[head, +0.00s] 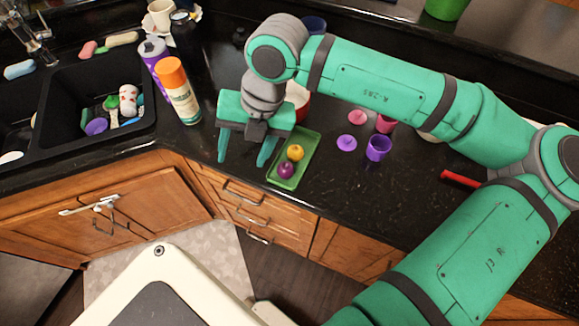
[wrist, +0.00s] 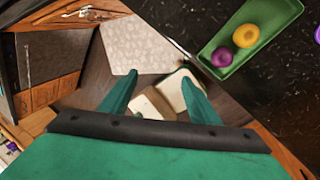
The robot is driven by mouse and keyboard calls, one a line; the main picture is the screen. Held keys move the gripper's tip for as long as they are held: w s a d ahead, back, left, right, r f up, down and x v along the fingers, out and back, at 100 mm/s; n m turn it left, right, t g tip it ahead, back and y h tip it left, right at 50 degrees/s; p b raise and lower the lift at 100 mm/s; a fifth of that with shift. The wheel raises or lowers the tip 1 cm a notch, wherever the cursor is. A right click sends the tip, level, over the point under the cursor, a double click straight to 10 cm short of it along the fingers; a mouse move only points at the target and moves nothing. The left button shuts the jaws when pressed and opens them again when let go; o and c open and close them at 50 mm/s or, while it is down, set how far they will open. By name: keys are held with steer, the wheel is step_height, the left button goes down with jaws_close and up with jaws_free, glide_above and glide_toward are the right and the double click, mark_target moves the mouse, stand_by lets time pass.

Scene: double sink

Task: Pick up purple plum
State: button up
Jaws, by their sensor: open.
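The purple plum (head: 286,170) sits at the near end of a green tray (head: 308,142) on the counter, next to a yellow-orange fruit (head: 295,152). My gripper (head: 243,160) is open and empty, to the left of the tray and plum. In the wrist view, the plum (wrist: 222,57) and the yellow fruit (wrist: 246,36) lie in the tray (wrist: 283,11) at upper right. There my gripper (wrist: 158,90) shows two spread fingers, apart from the plum, with floor and cabinet beyond them.
Purple cup (head: 378,148) and pink lid (head: 357,117) are right of the tray. The counter's front edge runs close to the tray.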

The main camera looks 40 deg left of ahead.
steer(key=w+d+m+t+h, duration=0.1)
steer(key=w+d+t+h, duration=0.15)
steer(key=w+d, duration=0.35)
glide_above(285, 168)
steer(key=f, duration=0.6)
steer(key=shift+s+d, duration=0.1)
steer(key=shift+d, duration=0.1)
steer(key=shift+a+f, duration=0.15)
steer(key=shift+f, duration=2.55)
jaws_close()
